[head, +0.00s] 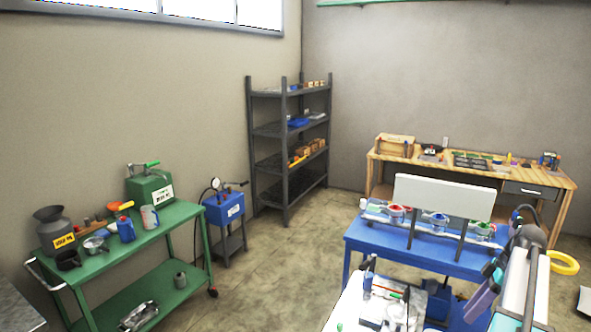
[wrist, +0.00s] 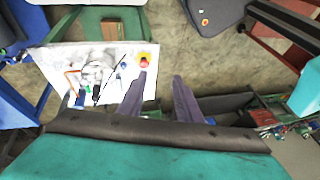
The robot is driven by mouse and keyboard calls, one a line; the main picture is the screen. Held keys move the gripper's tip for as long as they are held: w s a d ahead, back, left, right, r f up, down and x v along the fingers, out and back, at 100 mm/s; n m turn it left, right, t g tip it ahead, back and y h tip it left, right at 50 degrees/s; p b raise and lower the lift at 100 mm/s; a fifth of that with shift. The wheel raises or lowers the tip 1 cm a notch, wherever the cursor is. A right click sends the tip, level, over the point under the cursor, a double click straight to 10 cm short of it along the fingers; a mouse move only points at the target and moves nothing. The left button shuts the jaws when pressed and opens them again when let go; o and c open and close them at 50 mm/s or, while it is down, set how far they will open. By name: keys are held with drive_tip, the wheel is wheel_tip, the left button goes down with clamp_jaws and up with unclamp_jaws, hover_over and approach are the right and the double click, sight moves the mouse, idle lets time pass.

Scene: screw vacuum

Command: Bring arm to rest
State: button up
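My gripper (wrist: 159,78) shows in the wrist view with its two purple fingers apart. Only floor shows between the fingertips, and nothing is held. In the head view, purple parts that look like my gripper's fingers (head: 483,294) are at the lower right, beside the white table (head: 345,308). In the wrist view the white table (wrist: 58,58) lies to the left of the fingers, with the left finger overlapping its right edge. Whether the fingers touch anything cannot be told.
Small tools and parts lie on the white table. A blue table (head: 370,237) with a white panel (head: 445,196) stands behind it. A green cart (head: 180,218), grey shelf (head: 285,150) and wooden workbench (head: 545,176) stand farther out. Open floor (head: 265,275) lies between cart and tables.

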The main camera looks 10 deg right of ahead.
drive_tip(key=w+a+f+m+g+h, duration=0.1)
drive_tip(key=a+f+m+g, duration=0.35)
drive_tip(key=a+f, duration=2.35)
drive_tip(key=s+a+f+m+g+h, duration=0.2)
drive_tip(key=s+a+f+m+h, duration=0.25)
drive_tip(key=s+a+f, duration=1.5)
wheel_tip(320, 180, down, 12)
drive_tip(key=s+d+b, duration=0.1)
drive_tip(key=d+b, duration=0.1)
drive_tip(key=b, duration=1.1)
drive_tip(key=shift+s+d+b, duration=0.2)
drive_tip(key=shift+b, duration=0.2)
drive_tip(key=shift+r+y, duration=0.1)
drive_tip(key=shift+y, duration=0.15)
